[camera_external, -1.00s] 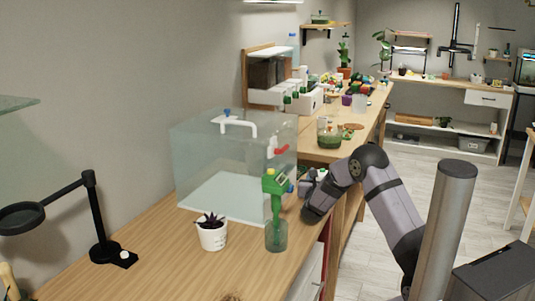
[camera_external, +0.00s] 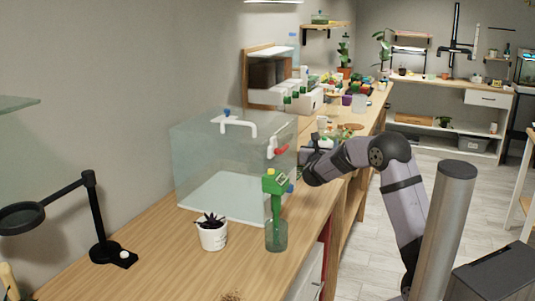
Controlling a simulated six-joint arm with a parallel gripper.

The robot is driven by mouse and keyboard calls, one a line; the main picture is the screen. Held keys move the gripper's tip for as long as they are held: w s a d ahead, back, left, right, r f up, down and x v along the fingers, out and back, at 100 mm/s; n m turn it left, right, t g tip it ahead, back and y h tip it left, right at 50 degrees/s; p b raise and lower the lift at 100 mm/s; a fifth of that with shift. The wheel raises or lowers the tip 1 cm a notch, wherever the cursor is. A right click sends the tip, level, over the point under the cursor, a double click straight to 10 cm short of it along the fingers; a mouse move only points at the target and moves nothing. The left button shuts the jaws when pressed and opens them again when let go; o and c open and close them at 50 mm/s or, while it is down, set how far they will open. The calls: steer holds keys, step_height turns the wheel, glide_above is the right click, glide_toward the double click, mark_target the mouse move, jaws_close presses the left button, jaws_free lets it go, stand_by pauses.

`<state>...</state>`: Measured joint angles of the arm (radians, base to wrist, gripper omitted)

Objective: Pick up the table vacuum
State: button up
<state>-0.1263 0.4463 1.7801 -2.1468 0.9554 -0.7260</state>
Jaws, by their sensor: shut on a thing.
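My gripper (camera_external: 308,157) is raised above the bench at the right end of the glass tank, beside its front edge. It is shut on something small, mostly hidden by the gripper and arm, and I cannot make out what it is. I cannot pick out the table vacuum with certainty. A green device with a yellow and blue head (camera_external: 275,183) stands upright in front of the tank, apart from my gripper. Its lower end is a clear green cylinder (camera_external: 276,236) on the bench.
The large glass tank (camera_external: 215,165) stands close to the left of my gripper. A potted succulent (camera_external: 212,235) and a black magnifier lamp (camera_external: 100,230) are on the near wooden bench (camera_external: 170,255). The far bench holds several small items. Open floor lies to the right.

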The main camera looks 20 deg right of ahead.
step_height(320, 180, up, 16)
steer(key=p, duration=0.1)
steer(key=shift+r+p, duration=0.2)
steer(key=shift+p, duration=0.15)
steer(key=shift+r, duration=0.1)
